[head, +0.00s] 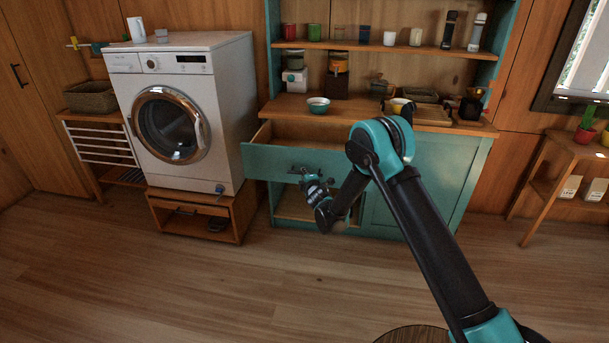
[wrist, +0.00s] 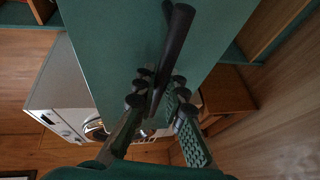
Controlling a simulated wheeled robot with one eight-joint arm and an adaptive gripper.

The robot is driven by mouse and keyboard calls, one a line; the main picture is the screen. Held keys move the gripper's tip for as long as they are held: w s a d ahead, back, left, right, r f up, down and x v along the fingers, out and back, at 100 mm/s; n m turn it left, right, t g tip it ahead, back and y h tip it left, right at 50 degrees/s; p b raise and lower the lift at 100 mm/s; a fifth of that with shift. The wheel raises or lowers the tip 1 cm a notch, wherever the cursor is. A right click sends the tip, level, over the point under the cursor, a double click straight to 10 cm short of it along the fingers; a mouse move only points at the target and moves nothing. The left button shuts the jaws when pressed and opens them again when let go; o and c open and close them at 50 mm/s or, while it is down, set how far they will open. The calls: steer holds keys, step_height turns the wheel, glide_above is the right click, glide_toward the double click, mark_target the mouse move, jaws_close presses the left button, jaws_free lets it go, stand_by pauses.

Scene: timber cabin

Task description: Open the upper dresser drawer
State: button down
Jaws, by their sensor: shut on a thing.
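The teal dresser (head: 452,165) stands against the wall in the head view. Its upper drawer (head: 262,160) is pulled partly out, and part of its wooden inside shows behind the front. In the wrist view the teal drawer front (wrist: 115,35) fills the upper middle. Its dark bar handle (wrist: 177,35) runs between my fingers. My gripper (head: 312,181) is at the drawer front in the head view and is shut on the handle; it also shows in the wrist view (wrist: 161,104). My arm hides the right part of the drawer.
A small bowl (head: 318,104) and other items stand on the dresser's counter. A white washing machine (head: 222,120) on a wooden stand (head: 240,212) is close to the drawer's left. The floor (head: 200,285) in front is clear.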

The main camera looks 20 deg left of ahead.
steer(key=c, duration=1.6)
jaws_free()
steer(key=v, duration=1.2)
